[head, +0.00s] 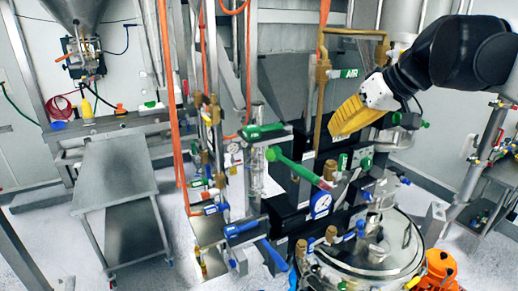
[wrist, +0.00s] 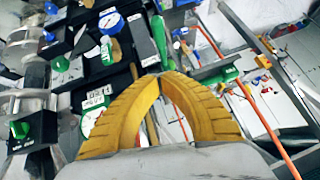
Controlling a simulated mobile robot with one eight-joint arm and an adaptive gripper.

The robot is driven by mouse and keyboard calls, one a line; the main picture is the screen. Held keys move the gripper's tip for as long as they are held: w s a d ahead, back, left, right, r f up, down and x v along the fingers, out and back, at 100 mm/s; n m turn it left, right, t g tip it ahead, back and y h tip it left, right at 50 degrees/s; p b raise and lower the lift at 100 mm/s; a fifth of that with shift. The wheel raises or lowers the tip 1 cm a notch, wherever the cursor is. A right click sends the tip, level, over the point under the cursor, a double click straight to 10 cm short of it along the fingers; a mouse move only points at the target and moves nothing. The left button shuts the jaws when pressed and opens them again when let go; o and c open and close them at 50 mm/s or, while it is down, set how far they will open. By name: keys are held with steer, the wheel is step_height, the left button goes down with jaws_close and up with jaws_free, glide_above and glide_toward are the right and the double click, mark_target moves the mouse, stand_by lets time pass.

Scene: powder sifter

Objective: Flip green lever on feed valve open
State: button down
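I cannot tell which one belongs to the feed valve. My gripper (head: 340,132) has yellow ribbed fingers and hangs above and to the right of the long lever, apart from it. In the wrist view its fingertips (wrist: 161,77) come together with nothing visible between them. A green handle (wrist: 159,42) shows just beyond the tips.
Blue-handled valves (head: 245,227) and a blue-rimmed gauge (head: 320,204) sit below the long lever. A round steel vessel lid (head: 395,250) stands at lower right. Orange hoses (head: 172,110) and pipes rise at left and behind. A steel table (head: 115,175) stands at left, with open floor around it.

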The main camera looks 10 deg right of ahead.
steer(key=p+x, duration=0.1)
steer(key=x, duration=0.3)
steer(key=s+f+x, duration=0.1)
steer(key=x, duration=0.2)
steer(key=s+p+x, duration=0.1)
steer(key=x, duration=0.3)
steer(key=shift+w+d+f+p, duration=0.1)
steer(key=shift+f+p, duration=0.25)
steer(key=shift+f, duration=0.3)
steer(key=shift+f, duration=0.1)
steer(key=shift+f+t+b, duration=0.4)
steer(key=shift+f+b, duration=0.1)
steer(key=shift+b, duration=0.3)
